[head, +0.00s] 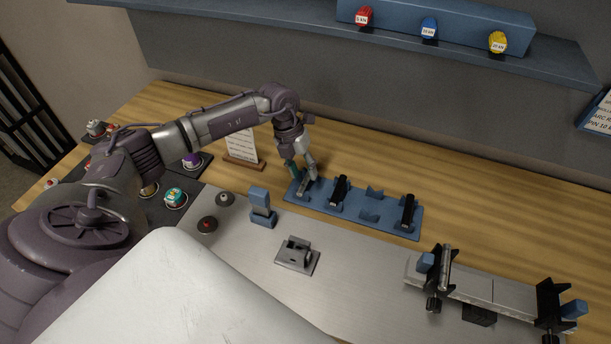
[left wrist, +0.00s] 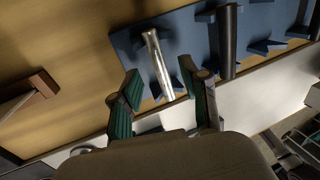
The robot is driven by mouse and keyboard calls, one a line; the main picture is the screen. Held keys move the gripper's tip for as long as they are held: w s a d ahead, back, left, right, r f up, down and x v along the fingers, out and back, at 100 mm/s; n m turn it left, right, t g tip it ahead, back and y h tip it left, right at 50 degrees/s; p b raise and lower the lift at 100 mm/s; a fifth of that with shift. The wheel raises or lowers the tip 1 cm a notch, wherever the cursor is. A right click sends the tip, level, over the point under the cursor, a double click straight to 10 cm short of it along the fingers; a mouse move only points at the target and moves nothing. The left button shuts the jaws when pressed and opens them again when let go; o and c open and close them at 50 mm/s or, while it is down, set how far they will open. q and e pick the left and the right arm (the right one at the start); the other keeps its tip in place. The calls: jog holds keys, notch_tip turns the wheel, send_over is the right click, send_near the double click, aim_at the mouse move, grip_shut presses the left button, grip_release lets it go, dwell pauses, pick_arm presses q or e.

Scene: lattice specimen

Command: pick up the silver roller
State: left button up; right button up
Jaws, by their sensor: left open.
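The silver roller (left wrist: 158,62) lies on the left end of the blue rack (left wrist: 188,38) in the left wrist view. In the head view it is mostly hidden by my gripper at the left end of the rack (head: 388,227). My left gripper (head: 305,181) reaches down over that end. Its two green-padded fingers (left wrist: 157,92) are open, in the left wrist view one on each side of the roller's near end. I cannot tell whether they touch it. My right gripper is not in view.
A blue stand (head: 261,206) and a grey metal block (head: 297,255) are in front. A sign (head: 241,146) stands behind left. A fixture (head: 500,290) lies at the right.

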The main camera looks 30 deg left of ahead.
pick_arm(q)
jog(key=shift+x, duration=0.9)
grip_shut()
jog(key=shift+w+r, duration=0.1)
